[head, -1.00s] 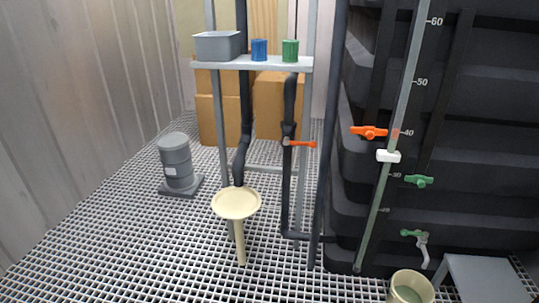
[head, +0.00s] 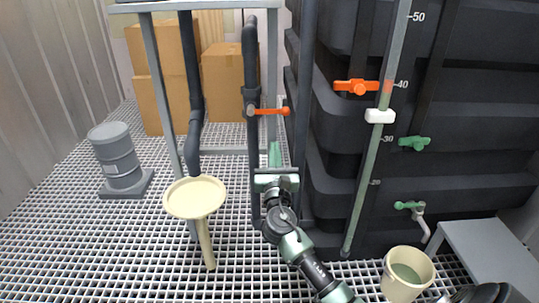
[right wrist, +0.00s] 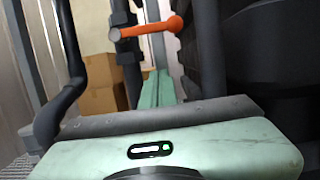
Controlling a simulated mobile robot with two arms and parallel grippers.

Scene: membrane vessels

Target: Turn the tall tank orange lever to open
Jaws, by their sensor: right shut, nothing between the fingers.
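An orange lever (head: 356,87) sits on the front of the tall black tank (head: 335,170), beside the sight tube. A second orange lever (head: 270,111) sticks out to the right from a dark upright pipe (head: 250,75) left of the tank. It also shows in the right wrist view (right wrist: 146,30), lying nearly level. My right gripper (head: 275,153) is shut and empty, just below this pipe lever and apart from it. In the right wrist view its green fingers (right wrist: 156,88) point toward the pipe, under the lever. My left gripper is out of view.
A cream funnel (head: 195,197) stands left of my right arm. Green levers (head: 414,143) and a tap (head: 412,206) are on the tank, above a beige bucket (head: 408,275) and grey stand (head: 492,250). A sight tube (head: 370,170) carries a white slider. Grating floor lies open at left.

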